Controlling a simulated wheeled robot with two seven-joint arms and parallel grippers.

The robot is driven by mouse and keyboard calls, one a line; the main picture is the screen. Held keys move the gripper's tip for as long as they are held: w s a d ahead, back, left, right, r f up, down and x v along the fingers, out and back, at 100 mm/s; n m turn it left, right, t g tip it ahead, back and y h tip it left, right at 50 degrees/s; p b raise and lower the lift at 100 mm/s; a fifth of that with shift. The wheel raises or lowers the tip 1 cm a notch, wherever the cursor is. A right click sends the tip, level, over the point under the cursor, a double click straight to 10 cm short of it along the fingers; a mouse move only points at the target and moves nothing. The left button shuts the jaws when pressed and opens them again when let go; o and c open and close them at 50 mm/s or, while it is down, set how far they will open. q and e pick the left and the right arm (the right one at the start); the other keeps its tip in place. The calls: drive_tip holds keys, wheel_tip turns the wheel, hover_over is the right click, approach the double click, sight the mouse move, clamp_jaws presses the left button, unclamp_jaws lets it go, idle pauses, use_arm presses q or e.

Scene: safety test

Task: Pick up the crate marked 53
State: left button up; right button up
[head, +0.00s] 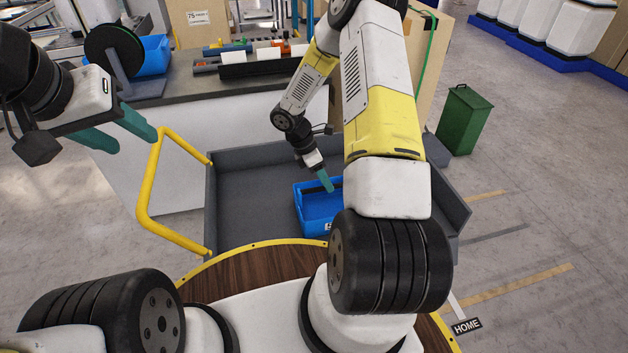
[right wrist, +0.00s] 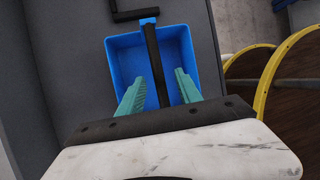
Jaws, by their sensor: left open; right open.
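A blue open crate (head: 311,227) stands inside a grey cart; part of it is hidden behind my right arm. A small pale label shows on its near wall, but I cannot read a number on it. In the right wrist view, the crate (right wrist: 117,62) has a dark bar (right wrist: 153,50) running across its middle. My right gripper (head: 327,186) points down over the crate. Its two teal fingers (right wrist: 160,80) are open, one on each side of the bar, with no visible grip on it. My left gripper (head: 132,144) is open and empty, far left of the crate.
The grey cart (head: 250,175) has low walls and a yellow push handle (head: 149,190) on its left. A workbench (head: 190,90) with a black reel (head: 113,50) and another blue bin (head: 154,55) stands behind.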

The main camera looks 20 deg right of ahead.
drive_tip(key=x, duration=0.6)
drive_tip(key=shift+f, duration=0.25)
drive_tip(key=shift+f, duration=0.25)
idle(0.3)
clamp_jaws()
idle(1.4)
